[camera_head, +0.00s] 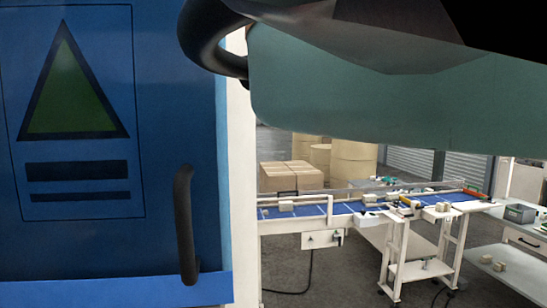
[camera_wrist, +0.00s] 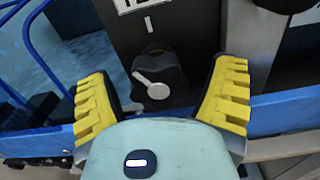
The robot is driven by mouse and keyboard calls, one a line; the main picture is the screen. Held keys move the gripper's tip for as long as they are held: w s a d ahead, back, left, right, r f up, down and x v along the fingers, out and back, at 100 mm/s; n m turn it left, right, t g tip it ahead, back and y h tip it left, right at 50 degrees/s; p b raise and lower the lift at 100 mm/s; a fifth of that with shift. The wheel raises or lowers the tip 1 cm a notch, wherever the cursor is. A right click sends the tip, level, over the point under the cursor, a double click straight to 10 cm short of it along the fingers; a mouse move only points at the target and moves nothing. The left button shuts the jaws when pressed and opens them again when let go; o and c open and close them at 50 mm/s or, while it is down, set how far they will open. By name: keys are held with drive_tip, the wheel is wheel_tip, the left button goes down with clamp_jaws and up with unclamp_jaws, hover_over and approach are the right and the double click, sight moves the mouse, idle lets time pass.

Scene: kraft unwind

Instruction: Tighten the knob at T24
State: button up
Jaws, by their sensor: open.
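In the wrist view, a black knob (camera_wrist: 158,70) with a pale grey lever-like piece (camera_wrist: 155,88) on its front sits on a dark panel (camera_wrist: 138,38). A white label (camera_wrist: 133,5) above it is cut off by the top edge, so its text cannot be read fully. My gripper (camera_wrist: 168,92) is open, with one yellow ribbed finger on each side of the knob in the picture. The fingers look apart from the knob; the exact distance cannot be told. The head view does not show the knob or my gripper's fingers.
In the head view, a blue cabinet door (camera_head: 180,120) with a black handle (camera_head: 185,225) fills the left. A conveyor (camera_head: 330,208) stands beyond, with cardboard boxes (camera_head: 292,177) and large rolls (camera_head: 354,160) behind. In the wrist view, blue rails (camera_wrist: 35,60) run at the left.

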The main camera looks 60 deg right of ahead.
drive_tip(key=shift+w+d, duration=0.15)
drive_tip(key=shift+w, duration=0.05)
drive_tip(key=shift+c, duration=0.2)
drive_tip(key=c, duration=1.2)
drive_tip(key=shift+f+m+b, duration=0.2)
drive_tip(key=shift+m+b, duration=0.1)
drive_tip(key=shift+b, duration=0.4)
drive_tip(key=shift+r+m+b, duration=0.1)
drive_tip(key=shift+m+b, duration=0.3)
drive_tip(key=shift+b, duration=0.15)
drive_tip(key=shift+r, duration=0.15)
drive_tip(key=o, duration=1.2)
